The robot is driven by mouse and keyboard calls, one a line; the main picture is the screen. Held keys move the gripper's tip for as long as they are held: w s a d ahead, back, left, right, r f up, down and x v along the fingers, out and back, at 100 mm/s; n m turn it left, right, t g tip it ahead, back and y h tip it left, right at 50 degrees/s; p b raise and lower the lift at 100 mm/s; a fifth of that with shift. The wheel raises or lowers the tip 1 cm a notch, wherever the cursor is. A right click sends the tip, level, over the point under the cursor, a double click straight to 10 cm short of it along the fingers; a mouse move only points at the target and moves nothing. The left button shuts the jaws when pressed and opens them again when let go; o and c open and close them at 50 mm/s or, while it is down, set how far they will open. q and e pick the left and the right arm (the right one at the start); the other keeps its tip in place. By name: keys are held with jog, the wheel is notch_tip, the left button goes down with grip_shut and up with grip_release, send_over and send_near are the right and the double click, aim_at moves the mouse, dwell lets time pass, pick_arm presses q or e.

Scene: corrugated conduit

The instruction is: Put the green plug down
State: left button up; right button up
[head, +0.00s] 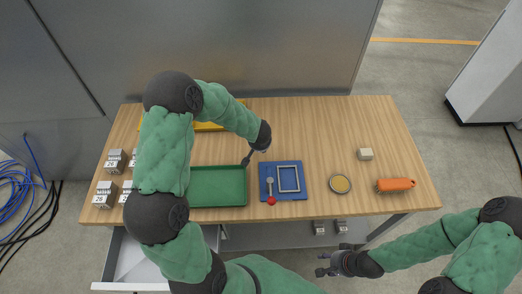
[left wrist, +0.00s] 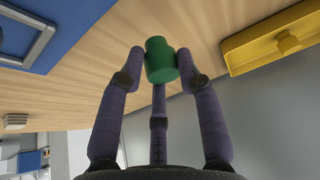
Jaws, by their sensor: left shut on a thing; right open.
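The green plug (left wrist: 161,62) is a short stepped cylinder, seen in the left wrist view. My left gripper (left wrist: 162,68) is shut on it, with its fingers on either side of the plug. Bare wooden table lies behind it in that view; whether it touches the top I cannot tell. In the head view my left gripper (head: 247,158) is over the table, between the green tray and the yellow tray, near the blue board. The plug is not discernible there. My right gripper (head: 326,264) is open and empty, off the table's front edge.
A green tray (head: 245,203) and a blue board (head: 295,194) lie at the front. The yellow tray (left wrist: 250,45) is at the back, partly behind my arm. A round dish (head: 340,184), an orange object (head: 396,185) and a beige block (head: 365,154) are on the right. The back right is clear.

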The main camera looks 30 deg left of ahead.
pick_arm(q)
jog(key=f+b, duration=0.1)
jog(key=f, duration=0.1)
jog(key=f+b, duration=0.1)
jog(key=f, duration=0.1)
jog(key=shift+w+b, duration=0.2)
jog(key=shift+b, duration=0.1)
jog(key=shift+r, duration=0.15)
jog(key=o, duration=1)
